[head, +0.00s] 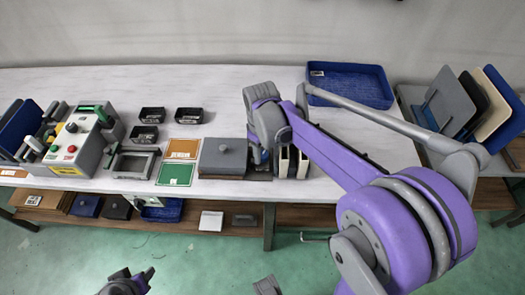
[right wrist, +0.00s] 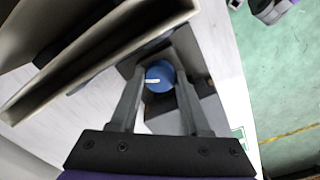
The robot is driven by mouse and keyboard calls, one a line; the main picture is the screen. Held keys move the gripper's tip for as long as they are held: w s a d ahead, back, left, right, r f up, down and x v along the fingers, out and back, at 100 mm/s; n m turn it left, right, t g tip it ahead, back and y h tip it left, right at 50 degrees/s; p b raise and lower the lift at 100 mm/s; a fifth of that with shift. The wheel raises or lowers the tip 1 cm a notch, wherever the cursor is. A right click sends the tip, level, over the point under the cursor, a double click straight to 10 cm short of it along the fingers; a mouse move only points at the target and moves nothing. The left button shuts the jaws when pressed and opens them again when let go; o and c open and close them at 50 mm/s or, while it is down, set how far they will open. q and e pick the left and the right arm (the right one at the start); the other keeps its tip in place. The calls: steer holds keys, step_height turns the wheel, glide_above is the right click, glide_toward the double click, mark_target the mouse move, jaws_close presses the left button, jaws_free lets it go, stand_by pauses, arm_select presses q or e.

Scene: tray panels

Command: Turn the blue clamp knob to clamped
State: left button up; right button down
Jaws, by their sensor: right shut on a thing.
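The blue clamp knob (right wrist: 159,76) sits between the two grey fingers of my right gripper (right wrist: 160,88) in the right wrist view. The fingers stand on either side of it, closed on it. A short white mark shows on the knob's face, pointing to the left. In the head view the wrist of my right arm covers most of the knob, beside the grey lidded block (head: 222,158) on the table. My left gripper (head: 140,279) is at the bottom edge of the head view, empty and well away from the table; its jaw opening is unclear.
Upright pale panels (head: 291,162) stand right of the knob. A control box (head: 72,147), small black bins (head: 145,134), an orange card (head: 181,149) and a green card (head: 175,173) lie to the left. A blue tray (head: 350,82) is at the back right, a panel rack (head: 470,100) beyond.

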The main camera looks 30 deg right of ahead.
steer(key=m, duration=1.2)
steer(key=shift+m, duration=0.3)
stand_by(0.4)
steer(key=shift+c, duration=1.8)
jaws_free()
